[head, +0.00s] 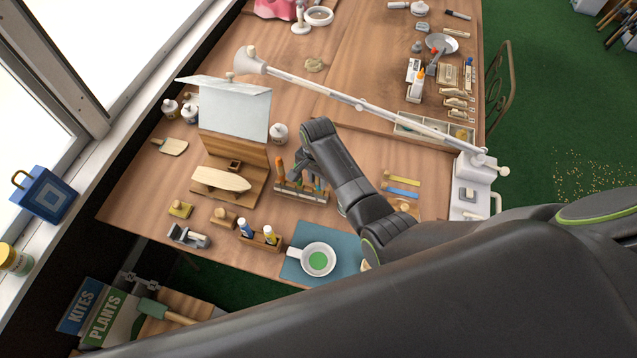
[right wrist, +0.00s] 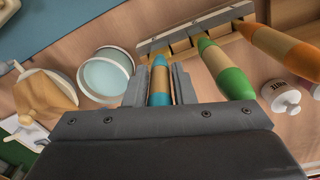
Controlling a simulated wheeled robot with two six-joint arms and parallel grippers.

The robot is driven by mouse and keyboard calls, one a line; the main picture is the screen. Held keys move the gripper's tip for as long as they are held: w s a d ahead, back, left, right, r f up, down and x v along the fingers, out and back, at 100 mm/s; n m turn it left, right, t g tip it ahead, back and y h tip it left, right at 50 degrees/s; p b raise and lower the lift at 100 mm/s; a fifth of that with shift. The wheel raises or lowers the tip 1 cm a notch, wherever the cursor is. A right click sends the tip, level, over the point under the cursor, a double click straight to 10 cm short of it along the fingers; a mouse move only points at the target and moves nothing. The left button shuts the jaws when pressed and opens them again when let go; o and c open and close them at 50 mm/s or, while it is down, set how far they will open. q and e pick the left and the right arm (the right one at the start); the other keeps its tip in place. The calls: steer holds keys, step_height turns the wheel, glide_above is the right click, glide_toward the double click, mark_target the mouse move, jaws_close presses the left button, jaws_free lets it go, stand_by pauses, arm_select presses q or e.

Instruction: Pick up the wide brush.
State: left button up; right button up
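A blue and tan handle (right wrist: 159,82), which looks to be the wide brush, stands at the near end of a slotted wooden rack in the right wrist view. Its bristle end is hidden, so I cannot confirm its width. My right gripper (right wrist: 160,84) has a finger close against each side of this handle and looks shut on it. In the head view my right gripper (head: 304,168) is over the rack (head: 302,194), and my arm partly hides the handles. My left gripper is not in view.
Green (right wrist: 226,72) and orange (right wrist: 283,52) handles stand close beside the gripper. A blue mat (head: 345,250) holds a white pan (head: 318,259). A lamp arm (head: 350,100) crosses above the workbench (head: 345,75).

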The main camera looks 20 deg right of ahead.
jaws_close()
